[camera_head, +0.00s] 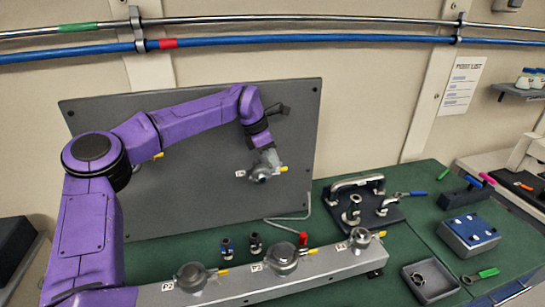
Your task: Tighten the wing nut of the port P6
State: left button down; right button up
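A round grey port fitting (261,174) with a yellow-tipped part sits on the upright grey panel (205,205). A small white label (239,172) is beside it, too small to read for certain, so I cannot confirm that it is P6. My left gripper (268,157) points down at the top of this fitting, touching or very close to it. Its fingers are small and partly merge with the fitting, so their opening and any grip on a wing nut cannot be told. Another yellow tip (158,155) shows behind my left arm. My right gripper is out of view.
A grey rail in front carries three capped ports (192,276) (282,258) (360,238). Small dark fittings (254,243) and a red cap (303,238) stand behind it. Right are a dark fittings plate (380,212), a blue-topped box (470,232) and a grey tray (447,293).

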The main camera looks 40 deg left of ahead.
pick_arm(q)
jog(key=shift+r, duration=0.15)
jog(key=c, duration=1.6)
grip_release()
jog(key=shift+a+r, duration=0.1)
jog(key=shift+r, duration=0.05)
jog(key=b+v, duration=0.2)
jog(key=v, duration=0.8)
jog(key=shift+b, duration=0.4)
